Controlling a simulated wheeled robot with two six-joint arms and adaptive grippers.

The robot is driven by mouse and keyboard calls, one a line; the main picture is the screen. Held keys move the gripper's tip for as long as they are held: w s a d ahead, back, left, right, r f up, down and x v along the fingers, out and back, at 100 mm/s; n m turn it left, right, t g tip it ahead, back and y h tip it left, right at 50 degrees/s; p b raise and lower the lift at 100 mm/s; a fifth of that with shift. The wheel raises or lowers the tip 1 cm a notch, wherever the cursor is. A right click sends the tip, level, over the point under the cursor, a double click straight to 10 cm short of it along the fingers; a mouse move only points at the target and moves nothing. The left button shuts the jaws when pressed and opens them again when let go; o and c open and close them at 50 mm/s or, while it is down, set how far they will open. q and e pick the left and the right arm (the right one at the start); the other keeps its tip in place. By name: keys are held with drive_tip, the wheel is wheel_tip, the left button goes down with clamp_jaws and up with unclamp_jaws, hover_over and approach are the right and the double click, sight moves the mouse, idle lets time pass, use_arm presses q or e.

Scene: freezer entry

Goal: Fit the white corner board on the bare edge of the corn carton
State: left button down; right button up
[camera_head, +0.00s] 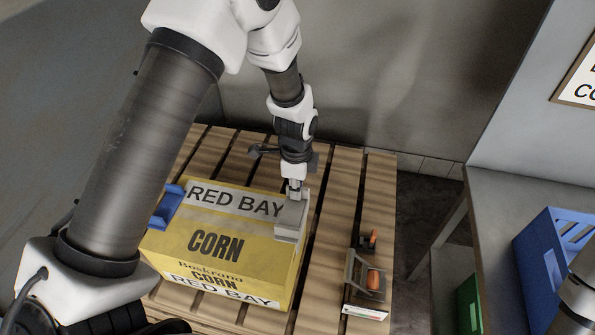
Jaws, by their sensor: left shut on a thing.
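The yellow corn carton (215,243) lies on a wooden pallet (335,215). My left gripper (296,190) points down at the carton's far right corner and is shut on the white corner board (291,221). The board looks light grey-white and sits at the carton's right edge, covering the end of the "RED BAY" label. I cannot tell whether it is seated against the edge or slightly above it. A blue corner board (167,206) is on the carton's left edge. My right gripper is not in view.
A hand tool with orange parts (373,280) lies on the pallet right of the carton. A grey table (505,190) at the right bears a blue crate (537,262). A green crate (468,305) is below it. A wall stands behind the pallet.

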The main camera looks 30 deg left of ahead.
sight(295, 207)
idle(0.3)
use_arm(q)
drive_tip(key=shift+r, duration=0.1)
wheel_tip(295, 207, down, 8)
drive_tip(key=b, duration=0.4)
drive_tip(key=shift+a, duration=0.15)
drive_tip(key=shift+a+f+b, duration=0.25)
drive_tip(key=shift+f+b, duration=0.25)
drive_tip(key=shift+f, duration=0.35)
drive_tip(key=shift+f, duration=0.25)
drive_tip(key=c, duration=1.2)
unclamp_jaws()
drive_tip(key=shift+s, duration=0.1)
